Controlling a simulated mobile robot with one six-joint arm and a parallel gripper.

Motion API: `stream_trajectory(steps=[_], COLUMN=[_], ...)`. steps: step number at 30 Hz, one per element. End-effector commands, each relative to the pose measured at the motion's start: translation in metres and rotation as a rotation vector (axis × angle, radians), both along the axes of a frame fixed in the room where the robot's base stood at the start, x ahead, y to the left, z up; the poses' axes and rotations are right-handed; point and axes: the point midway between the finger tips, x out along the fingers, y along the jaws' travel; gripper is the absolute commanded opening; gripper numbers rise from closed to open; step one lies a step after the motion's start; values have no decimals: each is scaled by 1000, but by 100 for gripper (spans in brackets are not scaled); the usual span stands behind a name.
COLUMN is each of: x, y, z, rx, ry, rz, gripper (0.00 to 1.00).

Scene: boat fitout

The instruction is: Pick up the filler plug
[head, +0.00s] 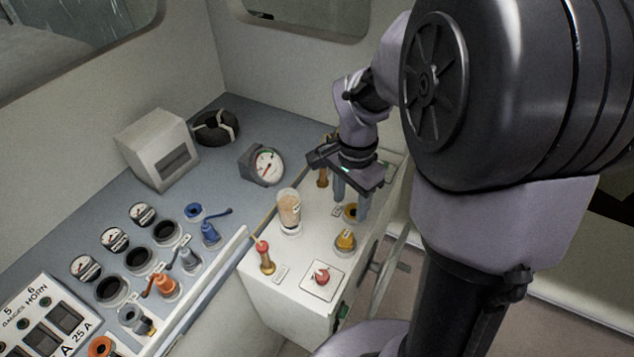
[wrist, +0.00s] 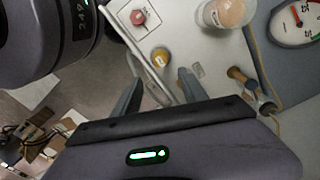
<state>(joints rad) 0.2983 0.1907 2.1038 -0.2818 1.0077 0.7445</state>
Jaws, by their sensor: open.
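The filler plug appears to be the yellow knob-like piece (head: 345,240) on the white console top; I cannot read a label naming it. In the wrist view the yellow piece (wrist: 160,57) shows just beyond the gap between the fingertips. My gripper (head: 351,202) is open and empty above the console, behind the yellow piece in the head view. Its two fingers (wrist: 158,78) are apart with nothing between them. A yellow-rimmed dark opening (head: 352,212) sits close by one fingertip and is partly covered by it.
A gauge (head: 263,164) and several switches stand on the grey dash (head: 225,170).

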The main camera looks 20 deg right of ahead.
Motion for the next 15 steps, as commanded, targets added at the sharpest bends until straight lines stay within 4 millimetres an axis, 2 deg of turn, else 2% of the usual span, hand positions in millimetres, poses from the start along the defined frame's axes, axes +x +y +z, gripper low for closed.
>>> stream_trajectory(steps=[1,6,11,15], x=[-1,-2,-2,-2], y=[1,1,1,3], z=[-19,-63,-82,-109], rx=[2,2,1,1], ry=[5,3,0,2], rz=[0,1,1,3], gripper=[51,51,51,51])
